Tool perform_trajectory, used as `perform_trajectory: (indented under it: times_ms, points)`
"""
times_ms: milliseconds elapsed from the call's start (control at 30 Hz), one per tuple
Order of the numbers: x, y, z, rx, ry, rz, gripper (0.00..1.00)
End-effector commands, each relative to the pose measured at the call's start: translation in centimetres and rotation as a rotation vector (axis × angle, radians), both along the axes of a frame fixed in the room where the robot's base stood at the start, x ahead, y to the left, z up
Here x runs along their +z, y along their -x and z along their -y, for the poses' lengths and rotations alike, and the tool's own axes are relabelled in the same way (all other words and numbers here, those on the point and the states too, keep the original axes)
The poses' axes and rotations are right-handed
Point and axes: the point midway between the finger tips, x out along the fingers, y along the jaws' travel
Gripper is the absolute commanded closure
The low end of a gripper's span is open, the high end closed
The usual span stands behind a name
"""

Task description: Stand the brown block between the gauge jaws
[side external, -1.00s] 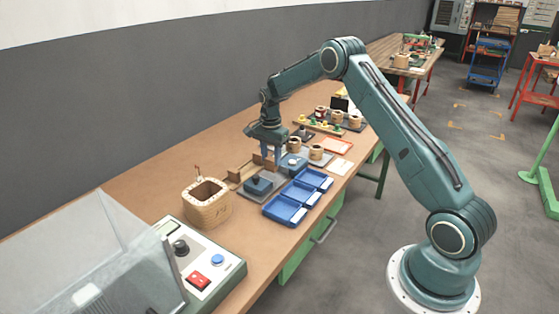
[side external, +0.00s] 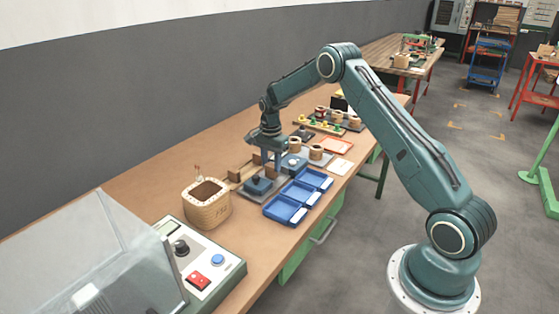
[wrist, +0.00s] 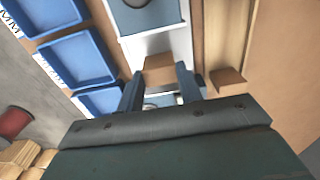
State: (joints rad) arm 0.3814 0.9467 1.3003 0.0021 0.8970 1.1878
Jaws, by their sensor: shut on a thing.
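My gripper (side external: 273,162) is over the grey gauge on the bench. In the wrist view my gripper (wrist: 160,84) is shut on a brown block (wrist: 158,69), which sits between its two fingers. In the side view the brown block (side external: 270,171) shows low at the fingertips, between the near gauge jaw (side external: 258,185) and the far gauge jaw (side external: 293,163). One jaw (wrist: 150,15) shows at the top of the wrist view. I cannot tell whether the block's underside touches the gauge plate.
Another brown block (wrist: 227,80) is by a wooden strip (wrist: 226,40) beside the gauge. Blue trays (side external: 299,197) lie on the near side. A wooden container (side external: 207,205) and a control box (side external: 205,262) stand to the left. Spools (side external: 316,152) stand beyond the gauge.

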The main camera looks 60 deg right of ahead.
Motion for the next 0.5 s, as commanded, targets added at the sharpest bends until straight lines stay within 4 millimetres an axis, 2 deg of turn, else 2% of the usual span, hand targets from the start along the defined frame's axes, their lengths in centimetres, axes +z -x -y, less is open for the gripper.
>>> perform_trajectory:
  times_ms: [267, 300, 400, 500]
  points:
    - [-0.52, 0.00, 0.00, 0.000, 0.000, 0.000, 0.87]
    - [-0.51, -0.01, 0.00, 0.000, 0.000, 0.000, 0.59]
    - [-0.51, 0.00, 0.00, 0.000, 0.000, 0.000, 0.39]
    - [-0.50, 0.00, 0.00, 0.000, 0.000, 0.000, 0.39]
